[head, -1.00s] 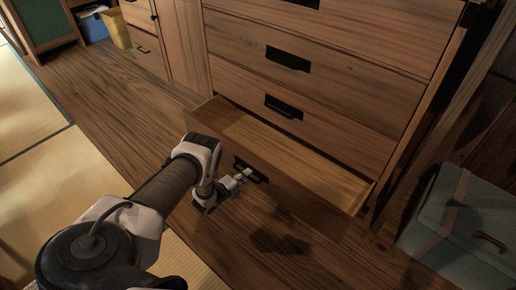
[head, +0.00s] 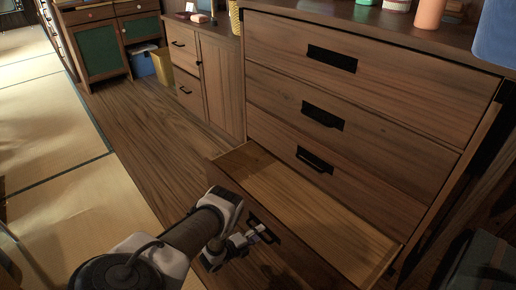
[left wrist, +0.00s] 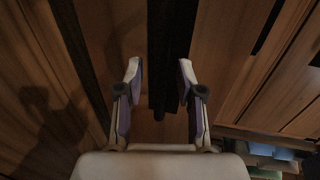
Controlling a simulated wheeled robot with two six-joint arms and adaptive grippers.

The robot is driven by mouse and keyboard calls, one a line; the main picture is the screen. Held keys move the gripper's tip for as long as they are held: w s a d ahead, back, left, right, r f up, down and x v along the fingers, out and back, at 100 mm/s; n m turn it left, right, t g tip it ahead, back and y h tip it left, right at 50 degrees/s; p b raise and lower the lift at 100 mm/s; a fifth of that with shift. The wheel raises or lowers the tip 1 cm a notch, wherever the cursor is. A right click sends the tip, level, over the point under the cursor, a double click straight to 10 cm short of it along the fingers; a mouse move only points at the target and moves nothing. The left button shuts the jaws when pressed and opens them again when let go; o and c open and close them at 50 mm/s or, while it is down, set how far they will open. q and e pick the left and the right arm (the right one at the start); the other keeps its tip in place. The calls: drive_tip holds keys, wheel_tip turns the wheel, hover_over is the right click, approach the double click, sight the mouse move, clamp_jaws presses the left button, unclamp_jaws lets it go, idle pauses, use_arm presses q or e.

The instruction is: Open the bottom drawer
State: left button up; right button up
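The bottom drawer (head: 300,205) of the wooden chest is pulled out, and its empty inside shows from above. Its dark handle (head: 264,229) is on the drawer front, partly hidden by my left gripper (head: 252,238). My left gripper is at the drawer front, close by the handle. In the left wrist view, the two fingers of my left gripper (left wrist: 160,75) stand apart, with a dark bar (left wrist: 170,50) between and beyond them. I cannot tell whether they touch it. My right gripper is not in view.
Closed drawers (head: 330,115) with dark handles are above the open one. Several items, such as an orange container (head: 429,13), stand on the chest top. A dark box (head: 485,262) is at the lower right. Wooden floor (head: 150,120) and tatami (head: 50,140) are clear at the left.

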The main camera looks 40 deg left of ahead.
use_arm(q)
drive_tip(key=v, duration=1.2)
